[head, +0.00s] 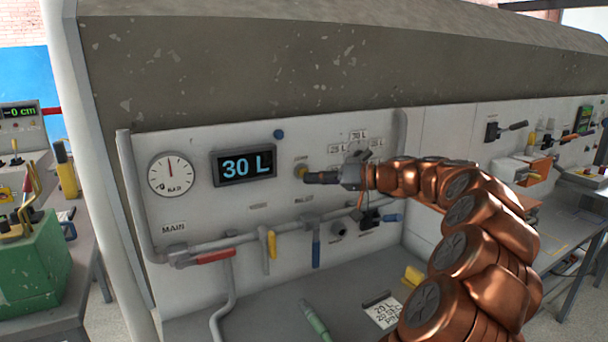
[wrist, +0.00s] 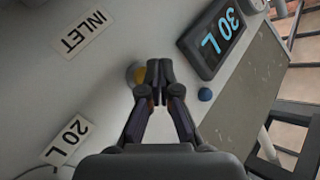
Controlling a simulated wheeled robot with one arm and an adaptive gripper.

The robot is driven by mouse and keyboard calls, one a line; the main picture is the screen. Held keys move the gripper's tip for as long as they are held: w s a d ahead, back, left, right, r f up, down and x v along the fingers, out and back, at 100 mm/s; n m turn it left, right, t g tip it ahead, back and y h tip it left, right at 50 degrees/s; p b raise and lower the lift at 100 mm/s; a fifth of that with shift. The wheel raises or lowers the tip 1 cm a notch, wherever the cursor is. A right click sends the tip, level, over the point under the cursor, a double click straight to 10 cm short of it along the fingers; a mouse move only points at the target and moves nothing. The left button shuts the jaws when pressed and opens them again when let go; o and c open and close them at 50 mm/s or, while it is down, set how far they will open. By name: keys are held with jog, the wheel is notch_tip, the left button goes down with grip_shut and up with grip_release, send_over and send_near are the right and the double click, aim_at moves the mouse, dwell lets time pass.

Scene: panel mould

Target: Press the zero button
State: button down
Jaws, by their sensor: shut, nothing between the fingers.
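A round yellow button (head: 299,171) sits on the grey panel, right of the display, under a small label that is hard to read. It also shows in the wrist view (wrist: 138,74), partly hidden behind my fingertips. My gripper (head: 308,178) is shut and empty, its tips at the button's lower right edge in the head view. In the wrist view the closed fingertips (wrist: 158,72) overlap the button's side; I cannot tell whether they touch it. The display (head: 244,166) reads 30 L. A blue round button (head: 279,134) sits above and left of the yellow one.
A gauge (head: 171,175) is at the panel's left. A pipe with a red handle (head: 215,257), a yellow lever (head: 271,244) and a blue lever (head: 316,252) runs below. A written note (head: 383,312) and a green cylinder (head: 315,322) lie on the bench beneath.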

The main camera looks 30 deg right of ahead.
jog(key=shift+w, duration=0.1)
dwell(0.6)
jog(key=shift+w+b, duration=0.35)
jog(key=shift+w+d, duration=0.1)
jog(key=shift+w, duration=0.35)
dwell(0.8)
dwell(0.4)
jog(key=shift+s+b, duration=0.85)
jog(key=shift+b, duration=0.1)
jog(key=shift+s+a+b, duration=0.2)
jog(key=shift+s+b, duration=0.65)
jog(key=shift+s, duration=0.45)
jog(key=shift+s+a+b, duration=0.15)
jog(key=shift+s+b, duration=0.65)
jog(key=shift+s, duration=0.45)
